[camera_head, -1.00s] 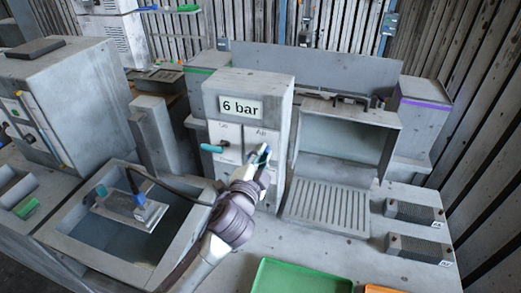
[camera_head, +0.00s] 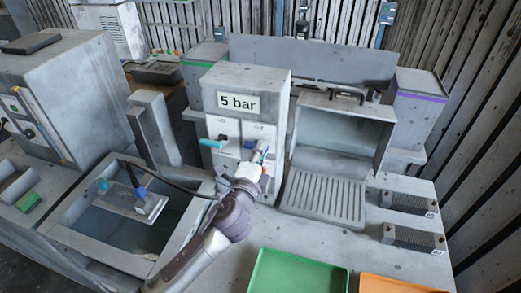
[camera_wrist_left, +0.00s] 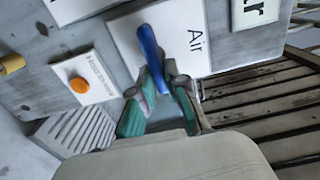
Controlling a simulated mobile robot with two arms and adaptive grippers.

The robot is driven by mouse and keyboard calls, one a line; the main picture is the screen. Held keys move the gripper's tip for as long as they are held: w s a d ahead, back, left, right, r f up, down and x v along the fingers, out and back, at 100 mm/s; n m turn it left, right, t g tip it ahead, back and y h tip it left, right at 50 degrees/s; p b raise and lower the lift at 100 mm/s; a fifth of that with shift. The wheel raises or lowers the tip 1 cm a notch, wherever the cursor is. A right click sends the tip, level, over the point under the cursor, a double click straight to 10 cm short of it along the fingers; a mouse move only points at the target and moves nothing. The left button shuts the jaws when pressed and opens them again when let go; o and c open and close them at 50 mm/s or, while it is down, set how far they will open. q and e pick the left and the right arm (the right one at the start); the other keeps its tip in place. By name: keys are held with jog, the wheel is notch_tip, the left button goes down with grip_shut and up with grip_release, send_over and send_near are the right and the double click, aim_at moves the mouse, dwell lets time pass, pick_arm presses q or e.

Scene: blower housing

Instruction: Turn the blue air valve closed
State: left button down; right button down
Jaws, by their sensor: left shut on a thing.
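The blue air valve handle (camera_wrist_left: 149,50) shows in the left wrist view on a white plate marked "Air" (camera_wrist_left: 194,40). My left gripper (camera_wrist_left: 158,95) is shut on the handle, its teal-padded fingers on both sides of it. In the head view my left gripper (camera_head: 257,163) is at the right-hand plate of the grey valve housing (camera_head: 272,93), and it partly hides the blue handle. My right gripper is not in view.
A teal valve handle (camera_head: 211,143) sits left of the air valve. A basin (camera_head: 68,235) is at left, a slatted booth (camera_head: 325,200) at right. A green tray (camera_head: 298,272) and an orange tray (camera_head: 392,284) lie in front. An orange button (camera_wrist_left: 79,85) is near my left gripper.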

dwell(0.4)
pick_arm(q)
jog(key=c, duration=1.2)
grip_release()
jog(key=v, duration=1.2)
